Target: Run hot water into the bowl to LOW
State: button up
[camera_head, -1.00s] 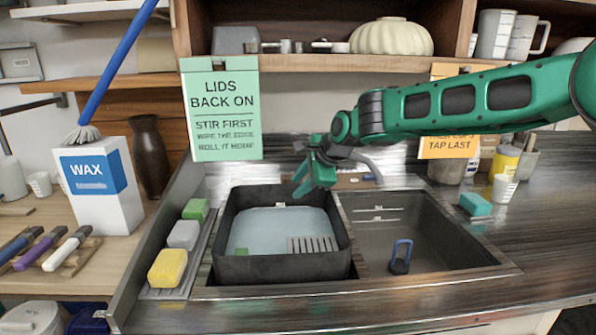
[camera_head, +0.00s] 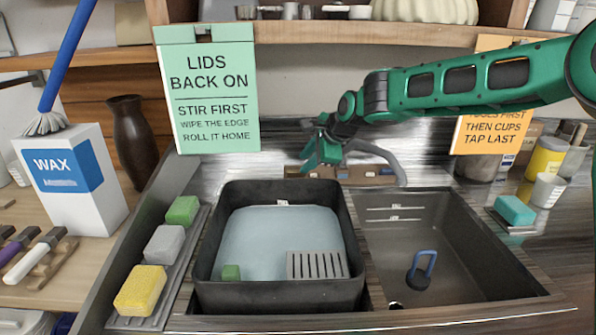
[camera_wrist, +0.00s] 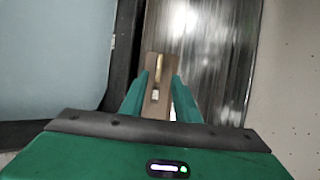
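The black bowl (camera_head: 208,245) sits in the left of the sink. A small light mark, too small to read, is on its far inner wall. Its inside shows a flat pale blue surface (camera_head: 285,232); I cannot tell its depth. A brown tap strip (camera_head: 382,176) with small fittings lies behind the sinks, and a grey curved spout (camera_head: 390,160) is beside my gripper. My gripper (camera_head: 318,158) is over the strip, behind the bowl. In the wrist view its fingers (camera_wrist: 157,92) are apart, with the strip and a brass-and-white fitting (camera_wrist: 157,80) visible between them. No running water is visible.
The right basin (camera_head: 445,225) holds a blue-handled black plug (camera_head: 420,272). Sponges (camera_head: 140,290) line the left ledge. A green sign (camera_head: 212,100) and orange sign (camera_head: 490,130) hang behind.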

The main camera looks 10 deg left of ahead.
aim_at(295, 171)
jog(key=x, duration=0.7)
jog(key=shift+a, duration=0.15)
grip_shut()
